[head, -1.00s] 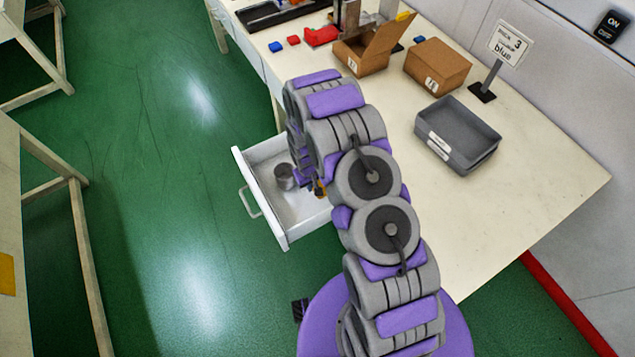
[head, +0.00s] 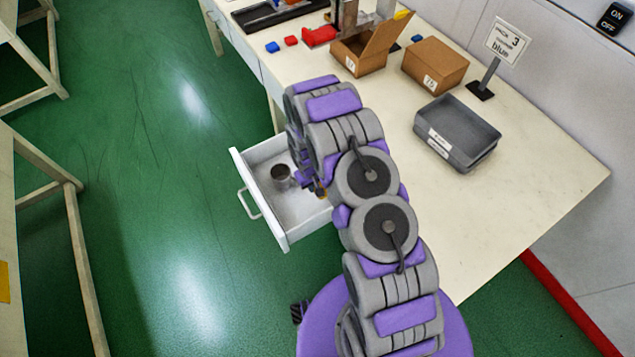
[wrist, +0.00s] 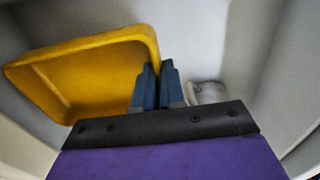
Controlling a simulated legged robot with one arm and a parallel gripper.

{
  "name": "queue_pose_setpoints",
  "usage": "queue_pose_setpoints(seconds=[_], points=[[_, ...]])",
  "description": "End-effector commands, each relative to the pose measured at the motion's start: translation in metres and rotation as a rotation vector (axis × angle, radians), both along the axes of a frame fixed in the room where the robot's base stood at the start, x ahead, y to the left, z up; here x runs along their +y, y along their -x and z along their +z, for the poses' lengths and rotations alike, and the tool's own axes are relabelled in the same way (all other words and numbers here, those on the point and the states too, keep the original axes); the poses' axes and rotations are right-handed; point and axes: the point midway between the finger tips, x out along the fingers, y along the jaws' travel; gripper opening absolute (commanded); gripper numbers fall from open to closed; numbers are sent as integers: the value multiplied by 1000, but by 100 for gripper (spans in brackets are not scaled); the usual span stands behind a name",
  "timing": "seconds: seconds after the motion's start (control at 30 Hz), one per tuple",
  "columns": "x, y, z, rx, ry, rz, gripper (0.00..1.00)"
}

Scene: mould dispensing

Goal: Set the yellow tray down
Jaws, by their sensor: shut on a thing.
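The yellow tray (wrist: 95,72) fills the left of the wrist view, inside the open white drawer (head: 262,207). My gripper (wrist: 158,85) is shut on the tray's right-hand rim, its two blue-grey fingers close together. In the head view my arm hides nearly all of the tray; only a small yellow patch (head: 322,194) shows beside it at the drawer's right side. I cannot tell whether the tray's underside touches the drawer floor.
A grey cup-like container (head: 281,174) stands in the drawer. A pale rounded object (wrist: 206,93) shows right of the fingers. The tabletop holds a grey bin (head: 457,132), a closed carton (head: 437,64), an open carton (head: 362,52) and a sign (head: 507,42).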

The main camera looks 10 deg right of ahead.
Motion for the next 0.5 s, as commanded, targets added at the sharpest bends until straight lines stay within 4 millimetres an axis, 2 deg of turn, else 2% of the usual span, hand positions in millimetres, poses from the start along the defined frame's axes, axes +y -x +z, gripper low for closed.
queue_pose_setpoints(seconds=[0.1, 0.13, 0.37, 0.5], points=[[-1, 0, -1, 0, -2, 1, 0], [-3, 0, -1, -1, -4, 1, 11], [-13, 0, 0, -1, -19, 1, 33], [-11, 0, 0, -1, -17, 1, 35]])
